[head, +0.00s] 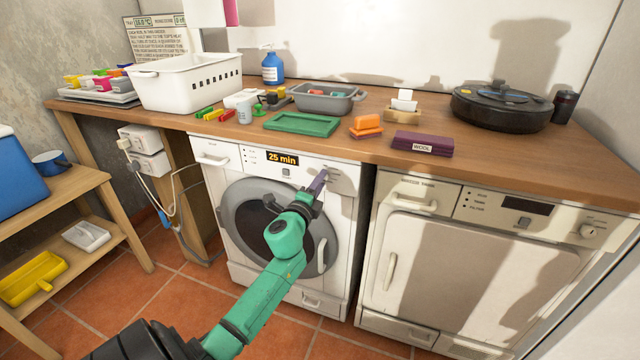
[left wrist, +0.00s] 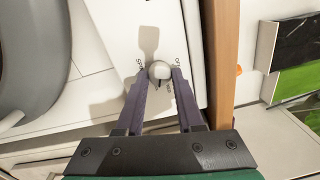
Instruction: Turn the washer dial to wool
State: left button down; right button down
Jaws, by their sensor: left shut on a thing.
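The white washer (head: 284,221) stands under the counter, with a lit display (head: 283,158) reading "25 min". Its dial (left wrist: 158,70) shows in the left wrist view as a round pale knob with a dark mark pointing toward the gripper. In the head view my left gripper (head: 318,180) is at the right end of the washer's panel and hides most of the dial. My right gripper is not in view.
A dryer (head: 470,262) stands right of the washer. The wooden counter (head: 350,143) above holds a green tray (head: 302,124), a purple block marked "WOOL" (head: 422,145), a white basket (head: 187,83) and a black round appliance (head: 500,106). A shelf (head: 90,185) stands at the left.

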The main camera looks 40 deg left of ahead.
pick_arm(q)
jog(key=shift+f+m, duration=0.1)
jog(key=shift+m, duration=0.8)
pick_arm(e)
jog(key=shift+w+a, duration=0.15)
pick_arm(q)
jog(key=c, duration=0.5)
grip_release()
jog(key=shift+c, duration=0.2)
jog(key=v, duration=1.4)
jog(key=shift+s+b, duration=0.3)
jog(key=shift+b, duration=0.05)
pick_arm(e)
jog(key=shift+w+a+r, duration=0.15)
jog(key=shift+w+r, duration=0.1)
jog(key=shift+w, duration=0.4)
pick_arm(q)
jog(key=shift+d, duration=0.1)
